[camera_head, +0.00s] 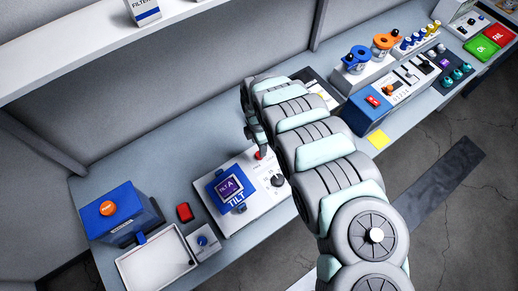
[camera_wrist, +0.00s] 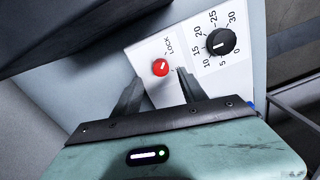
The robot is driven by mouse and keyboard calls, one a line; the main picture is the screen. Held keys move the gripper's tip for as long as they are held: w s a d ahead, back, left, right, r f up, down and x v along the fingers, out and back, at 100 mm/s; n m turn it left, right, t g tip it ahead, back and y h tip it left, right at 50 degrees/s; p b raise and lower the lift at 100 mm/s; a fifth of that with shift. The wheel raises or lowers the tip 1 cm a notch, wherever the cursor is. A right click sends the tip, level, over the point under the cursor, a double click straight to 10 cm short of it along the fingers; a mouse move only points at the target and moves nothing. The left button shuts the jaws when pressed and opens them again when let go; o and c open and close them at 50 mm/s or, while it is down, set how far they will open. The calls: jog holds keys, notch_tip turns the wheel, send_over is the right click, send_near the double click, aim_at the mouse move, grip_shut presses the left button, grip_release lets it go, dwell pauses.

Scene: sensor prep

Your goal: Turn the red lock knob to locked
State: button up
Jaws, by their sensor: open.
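The red lock knob (camera_wrist: 160,67) shows in the wrist view on a white panel, beside the printed word LOCK. A light mark on its face is tilted; I cannot tell which setting it stands at. In the head view the red knob (camera_head: 259,154) sits on the panel of the TILT device (camera_head: 232,188), partly hidden by my arm. My gripper (camera_wrist: 156,80) is open, its two dark fingers apart on either side of the knob in the wrist view. I cannot tell how far above the panel the fingertips are. The gripper also shows from above in the head view (camera_head: 262,146).
A black dial (camera_wrist: 220,41) with a number scale stands beside the red knob; it also shows in the head view (camera_head: 277,180). More devices stand at right.

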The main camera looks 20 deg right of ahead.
jog(key=shift+r, duration=2.75)
